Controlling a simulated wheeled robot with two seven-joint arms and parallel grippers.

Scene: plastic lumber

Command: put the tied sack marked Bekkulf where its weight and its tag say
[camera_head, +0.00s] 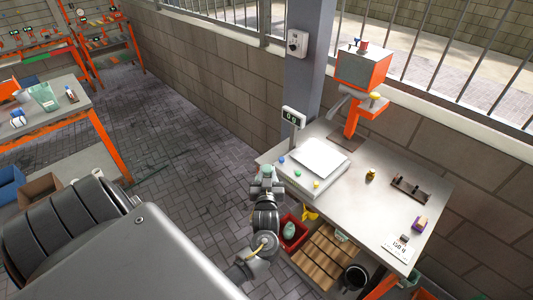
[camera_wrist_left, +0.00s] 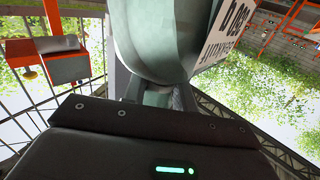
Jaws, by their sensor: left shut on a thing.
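My left gripper (camera_head: 267,184) is at the left edge of the metal bench, beside the scale. It is shut on a pale green sack (camera_head: 267,170). In the left wrist view the sack (camera_wrist_left: 165,35) fills the upper middle, with a white tag (camera_wrist_left: 228,32). My right gripper is out of view.
Below the bench are a red bin (camera_head: 302,234) holding a green item, a brown slatted crate (camera_head: 322,256) and a black bucket (camera_head: 355,277). An orange machine (camera_head: 362,70) stands behind.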

